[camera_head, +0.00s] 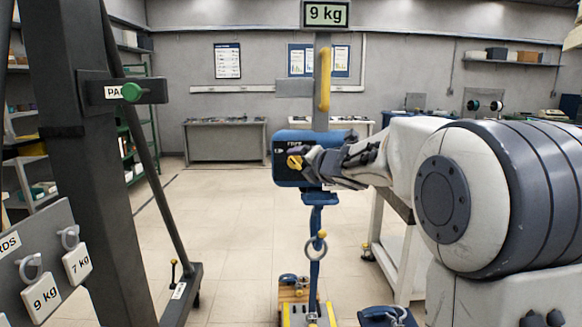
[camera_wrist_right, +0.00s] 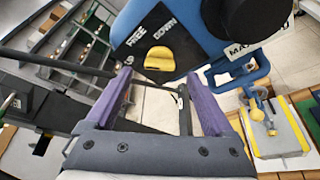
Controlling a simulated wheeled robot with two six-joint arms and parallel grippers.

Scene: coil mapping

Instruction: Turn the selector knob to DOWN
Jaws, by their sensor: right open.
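The yellow selector knob (camera_head: 295,162) is on the dark front plate of a blue hoist housing (camera_head: 290,137). In the right wrist view the knob (camera_wrist_right: 160,59) sits below the printed words FREE, on the left, and DOWN, on the right. I cannot tell which word it points at. My right gripper (camera_head: 313,164) is just right of the knob in the head view. In the wrist view its two purple fingers (camera_wrist_right: 159,76) are apart, with the knob beyond and between their tips; contact is not visible. My left gripper is not in view.
A yellow handle (camera_head: 325,80) and a 9 kg display (camera_head: 326,14) are above the housing. A ring (camera_head: 316,247) hangs below it. A dark frame post (camera_head: 80,150) and weight cards (camera_head: 42,300) stand at left. The floor between post and housing is clear.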

